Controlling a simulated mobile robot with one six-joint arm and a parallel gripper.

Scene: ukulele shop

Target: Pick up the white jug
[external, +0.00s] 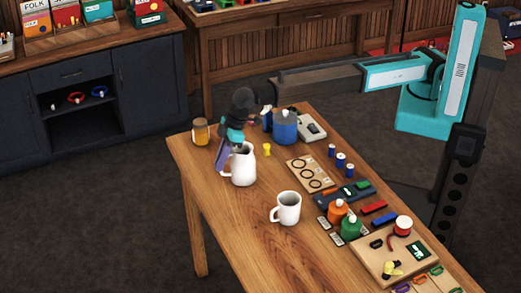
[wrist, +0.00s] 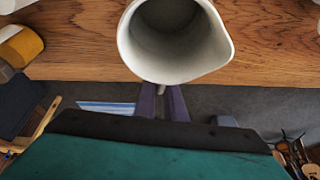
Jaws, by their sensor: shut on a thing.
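The white jug (external: 243,165) stands upright at the left end of the wooden table in the external view. In the wrist view its round open mouth and pouring lip (wrist: 175,38) fill the top middle. My gripper (external: 222,160) is at the jug's left side. In the wrist view its two purple fingers (wrist: 162,101) are close together at the near side of the jug, shut on the jug, probably on its handle, which is mostly hidden. Whether the jug's base touches the table is hard to tell.
A white mug (external: 286,208) stands to the right of the jug. An amber jar (external: 200,132), a blue pot (external: 285,127) and a small yellow piece (external: 266,149) are near it. Several tools and bottles crowd the table's right side. The front left tabletop (external: 225,205) is clear.

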